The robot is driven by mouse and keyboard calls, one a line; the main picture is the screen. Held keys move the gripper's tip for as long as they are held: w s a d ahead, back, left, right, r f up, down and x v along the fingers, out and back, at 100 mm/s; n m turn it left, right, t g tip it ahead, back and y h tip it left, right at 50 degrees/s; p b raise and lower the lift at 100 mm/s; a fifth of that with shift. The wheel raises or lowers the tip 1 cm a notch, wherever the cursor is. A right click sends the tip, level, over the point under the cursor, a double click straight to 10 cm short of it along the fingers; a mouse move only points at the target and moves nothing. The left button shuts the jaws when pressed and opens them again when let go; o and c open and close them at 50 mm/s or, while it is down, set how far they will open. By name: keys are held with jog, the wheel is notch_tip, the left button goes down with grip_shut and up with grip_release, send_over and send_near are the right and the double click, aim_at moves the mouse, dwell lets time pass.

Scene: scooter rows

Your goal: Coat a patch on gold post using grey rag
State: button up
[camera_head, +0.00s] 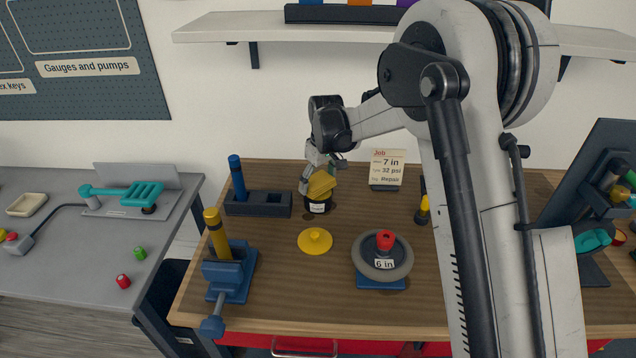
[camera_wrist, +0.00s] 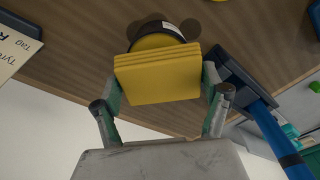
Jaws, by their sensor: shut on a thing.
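The gold post (camera_head: 216,232) stands slightly tilted in a blue vise (camera_head: 229,272) at the front left of the wooden bench. My gripper (camera_head: 316,176) is shut on a yellow folded rag (camera_head: 321,185), a flat layered block between its fingers in the wrist view (camera_wrist: 158,78). I see no grey rag. The held rag is right over a black tin (camera_head: 317,207) with a white label; the tin's yellow inside shows behind the rag in the wrist view. I cannot tell whether rag and tin touch. A yellow lid (camera_head: 315,240) lies in front of the tin.
A dark blue rack (camera_head: 270,204) with a blue post (camera_head: 237,178) is left of the tin. A wheel (camera_head: 398,266) marked "6 in" is to the right. A job card (camera_head: 387,168) stands behind. Bare wood lies between vise and lid.

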aim_at(316, 178)
jog(key=shift+r+p, duration=0.85)
jog(key=shift+r, duration=2)
